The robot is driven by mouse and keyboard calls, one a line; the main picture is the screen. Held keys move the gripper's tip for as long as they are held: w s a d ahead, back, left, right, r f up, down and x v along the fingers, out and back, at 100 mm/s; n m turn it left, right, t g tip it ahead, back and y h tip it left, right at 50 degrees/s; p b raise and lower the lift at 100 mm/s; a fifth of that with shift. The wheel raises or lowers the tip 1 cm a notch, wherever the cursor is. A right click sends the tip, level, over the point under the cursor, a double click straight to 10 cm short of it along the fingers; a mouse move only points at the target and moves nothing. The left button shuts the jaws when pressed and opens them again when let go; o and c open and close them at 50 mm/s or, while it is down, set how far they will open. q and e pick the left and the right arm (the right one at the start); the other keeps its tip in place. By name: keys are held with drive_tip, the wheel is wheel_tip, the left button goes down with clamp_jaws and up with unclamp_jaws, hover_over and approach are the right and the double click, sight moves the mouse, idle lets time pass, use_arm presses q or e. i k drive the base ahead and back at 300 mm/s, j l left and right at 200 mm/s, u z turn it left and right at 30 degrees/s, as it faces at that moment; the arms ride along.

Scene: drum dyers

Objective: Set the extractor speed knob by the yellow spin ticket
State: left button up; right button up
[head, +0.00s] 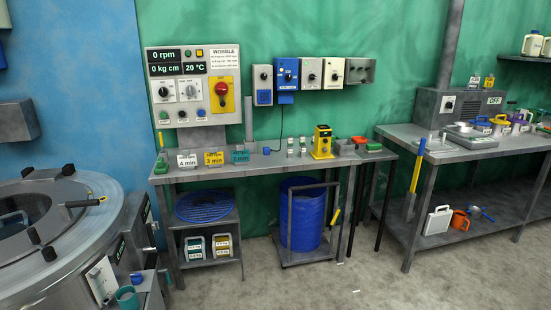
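A grey control panel (241,82) hangs on the green wall, with displays of 0 rpm, 0 kg cm and 20 °C. On the bench below, a yellow ticket (214,158) that seems to read 3 min stands between a white 4 min ticket (187,161) and a teal ticket (240,157). Neither of my grippers is in view.
A large round steel machine (85,260) stands at the left front. The metal bench (270,163) carries a yellow device (322,142) and small items. Several control boxes, including a blue one (286,75), hang right of the panel. The floor ahead (320,285) is mostly clear.

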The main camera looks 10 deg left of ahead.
sight(164, 91)
drive_tip(key=i+u, duration=0.15)
drive_tip(key=i, duration=0.55)
drive_tip(key=i+l+u, duration=0.1)
drive_tip(key=i, duration=0.6)
drive_tip(key=i+l+u, duration=0.15)
drive_tip(key=i, duration=0.55)
